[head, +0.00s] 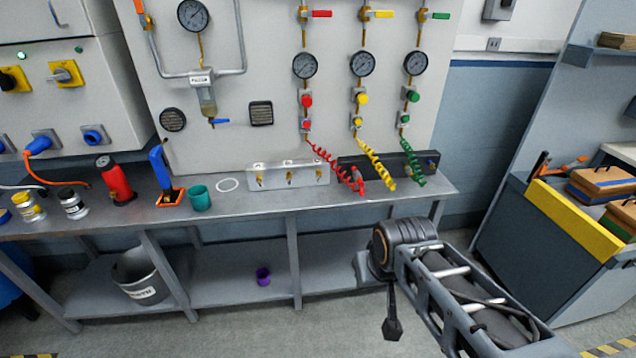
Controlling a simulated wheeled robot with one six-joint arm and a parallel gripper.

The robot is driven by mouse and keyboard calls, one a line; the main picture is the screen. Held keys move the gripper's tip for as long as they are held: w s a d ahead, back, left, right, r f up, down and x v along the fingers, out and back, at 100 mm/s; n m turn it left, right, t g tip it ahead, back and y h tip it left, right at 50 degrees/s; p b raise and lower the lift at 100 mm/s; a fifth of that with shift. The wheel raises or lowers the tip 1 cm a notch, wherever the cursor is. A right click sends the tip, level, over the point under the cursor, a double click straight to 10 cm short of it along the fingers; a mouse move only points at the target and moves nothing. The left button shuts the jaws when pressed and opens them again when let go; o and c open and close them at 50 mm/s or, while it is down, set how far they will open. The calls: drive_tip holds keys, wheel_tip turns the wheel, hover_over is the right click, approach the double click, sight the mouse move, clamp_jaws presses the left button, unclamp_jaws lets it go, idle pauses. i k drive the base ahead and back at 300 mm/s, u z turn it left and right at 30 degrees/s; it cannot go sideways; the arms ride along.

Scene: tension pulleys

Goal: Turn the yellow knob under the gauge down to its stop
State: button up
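The yellow knob (362,98) sits on a brass fitting on the pale wall panel, just below the middle gauge (362,63) of a row of three. A yellow coiled hose (377,165) hangs from the line under it. A yellow lever handle (382,14) lies level at the top of the same line. My arm reaches in from the lower right, well below and apart from the knob. A dark end piece, perhaps my gripper (393,325), hangs down from it in front of the bench. Its fingers cannot be made out. The knob's turn position is too small to read.
A red knob (306,100) and a green knob (413,96) flank the yellow one, each under its own gauge. Coiled red and green hoses hang beside the yellow hose. The metal bench (230,215) stands below the panel, with a teal cup (199,199) on it.

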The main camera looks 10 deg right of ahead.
sight(363, 98)
drive_tip(key=u, duration=0.3)
drive_tip(key=i, duration=1.1)
drive_tip(key=z, duration=0.05)
